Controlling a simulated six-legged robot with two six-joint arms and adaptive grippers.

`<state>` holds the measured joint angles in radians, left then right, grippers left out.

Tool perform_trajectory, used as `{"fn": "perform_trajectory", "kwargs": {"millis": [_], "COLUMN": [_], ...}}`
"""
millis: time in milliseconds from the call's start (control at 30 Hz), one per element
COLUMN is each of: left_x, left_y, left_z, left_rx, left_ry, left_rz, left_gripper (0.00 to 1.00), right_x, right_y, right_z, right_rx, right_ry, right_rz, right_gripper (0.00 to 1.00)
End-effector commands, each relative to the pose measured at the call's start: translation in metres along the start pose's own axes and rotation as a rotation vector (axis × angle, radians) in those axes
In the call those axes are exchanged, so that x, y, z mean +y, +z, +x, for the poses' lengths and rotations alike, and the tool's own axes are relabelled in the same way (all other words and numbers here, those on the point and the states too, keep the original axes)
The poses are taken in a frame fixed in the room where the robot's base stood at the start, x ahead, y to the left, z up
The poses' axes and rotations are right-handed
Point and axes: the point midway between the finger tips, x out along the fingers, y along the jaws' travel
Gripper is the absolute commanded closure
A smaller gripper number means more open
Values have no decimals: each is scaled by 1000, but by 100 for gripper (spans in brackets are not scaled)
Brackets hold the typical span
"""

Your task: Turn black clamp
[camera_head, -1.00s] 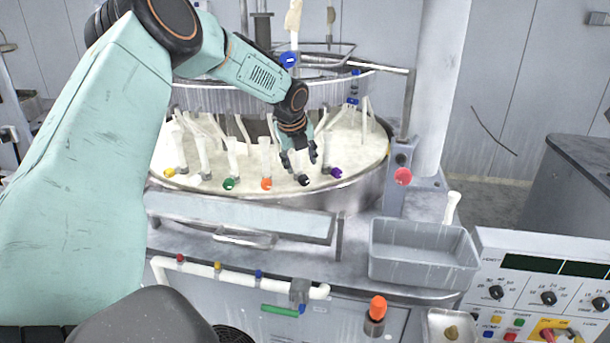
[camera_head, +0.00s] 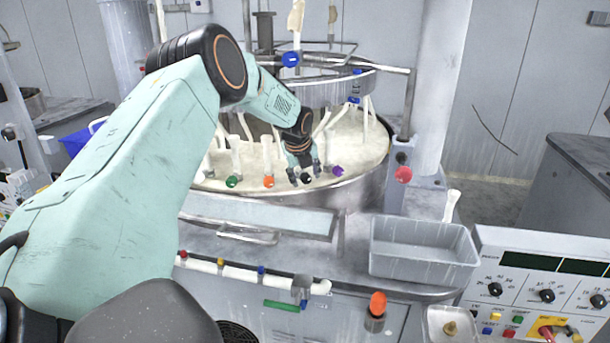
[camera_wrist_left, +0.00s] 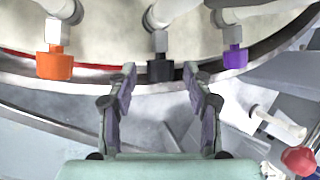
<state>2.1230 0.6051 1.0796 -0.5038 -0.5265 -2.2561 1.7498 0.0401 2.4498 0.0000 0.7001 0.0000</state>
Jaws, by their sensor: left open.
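The black clamp (camera_head: 306,178) sits at the front rim of the round polishing platen, between the orange clamp (camera_head: 269,181) and the purple clamp (camera_head: 338,170). In the left wrist view the black clamp (camera_wrist_left: 160,69) hangs below a metal fitting on a white pipe. My left gripper (camera_head: 305,176) is open, with its fingers pointing down at the black clamp. In the left wrist view the open fingers (camera_wrist_left: 157,78) lie to either side of it in the picture; I cannot tell whether they touch it. My right gripper is not in view.
A green clamp (camera_head: 232,181) stands further left on the platen (camera_head: 362,146). A grey bin (camera_head: 422,252) and a control panel (camera_head: 545,285) are to the right. A red knob (camera_head: 403,174) is right of the platen. A white pipe with small coloured valves runs along the front.

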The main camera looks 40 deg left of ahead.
Motion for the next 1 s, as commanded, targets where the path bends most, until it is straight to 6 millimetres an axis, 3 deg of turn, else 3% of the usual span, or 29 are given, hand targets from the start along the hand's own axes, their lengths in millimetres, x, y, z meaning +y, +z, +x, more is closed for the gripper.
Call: {"fn": "perform_trajectory", "kwargs": {"millis": [67, 633, 867, 1000], "left_x": [0, -1, 1, 3], "left_y": [0, 0, 1, 0], "left_z": [0, -1, 0, 2], "left_rx": [0, -1, 0, 0], "left_ry": [1, -1, -27, -121], "left_rz": [0, 0, -12, -53], "left_gripper": [51, 99, 100, 100], "right_x": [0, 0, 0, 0], "right_y": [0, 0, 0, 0], "right_z": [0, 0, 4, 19], "right_rx": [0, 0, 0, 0], "right_ry": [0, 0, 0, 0], "right_rz": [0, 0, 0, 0], "right_gripper": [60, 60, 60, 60]}}
